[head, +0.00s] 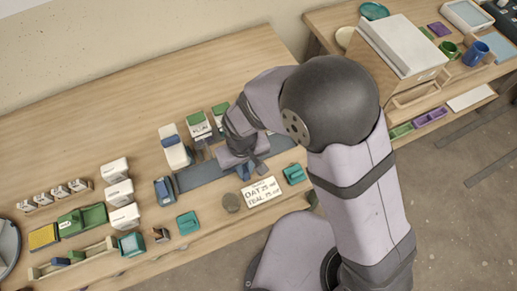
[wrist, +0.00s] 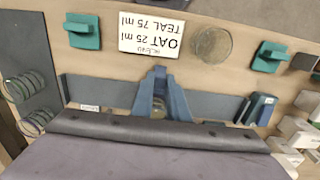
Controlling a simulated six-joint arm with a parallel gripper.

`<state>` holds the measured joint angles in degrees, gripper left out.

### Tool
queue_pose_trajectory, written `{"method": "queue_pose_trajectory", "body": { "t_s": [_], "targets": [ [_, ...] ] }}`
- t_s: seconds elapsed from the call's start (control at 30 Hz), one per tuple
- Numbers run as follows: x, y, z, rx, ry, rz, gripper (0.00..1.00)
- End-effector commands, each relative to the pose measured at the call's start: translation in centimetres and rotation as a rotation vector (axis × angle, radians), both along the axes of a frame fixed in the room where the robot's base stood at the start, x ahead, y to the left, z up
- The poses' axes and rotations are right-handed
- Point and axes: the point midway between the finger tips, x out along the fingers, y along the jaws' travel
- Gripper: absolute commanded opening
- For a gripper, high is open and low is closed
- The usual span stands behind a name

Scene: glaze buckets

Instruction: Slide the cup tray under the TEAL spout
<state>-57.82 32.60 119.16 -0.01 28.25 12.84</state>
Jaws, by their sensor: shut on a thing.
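A blue piece, which I take for the cup tray (wrist: 175,100), sits across the dark grey track in the wrist view. A small round pale shape shows inside it, too small to tell as a cup. In the head view only a bit of blue (head: 243,173) shows below my gripper (head: 246,163), which is shut on the tray, low over the track. The grip itself is mostly hidden. White buckets stand behind the track, one with a blue top (head: 175,150) and others with green tops (head: 198,125); I cannot read their labels. No spout shows clearly.
The dark track (head: 207,176) runs both ways from my gripper. A card (head: 261,191) reads OAT 25 ml, TEAL 75 ml. Teal blocks (head: 293,174) and a round disc (head: 231,202) lie in front. A dark blue block (head: 165,190) stands at the track's left end.

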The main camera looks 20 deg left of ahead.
Motion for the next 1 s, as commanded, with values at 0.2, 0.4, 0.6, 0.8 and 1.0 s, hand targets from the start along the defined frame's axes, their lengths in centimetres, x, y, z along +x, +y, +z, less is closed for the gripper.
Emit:
{"method": "queue_pose_trajectory", "body": {
  "t_s": [0.2, 0.4, 0.6, 0.8, 1.0],
  "targets": [
    [0.0, 0.0, 0.0, 0.001, -0.001, 0.0, 0.3],
    [0.0, 0.0, 0.0, 0.001, -0.001, 0.0, 0.3],
    [0.0, 0.0, 0.4, 0.001, -0.001, 0.0, 0.3],
    [0.0, 0.0, 2.2, 0.001, -0.001, 0.0, 0.3],
    [0.0, 0.0, 4.4, 0.001, -0.001, 0.0, 0.3]
  ]
}}
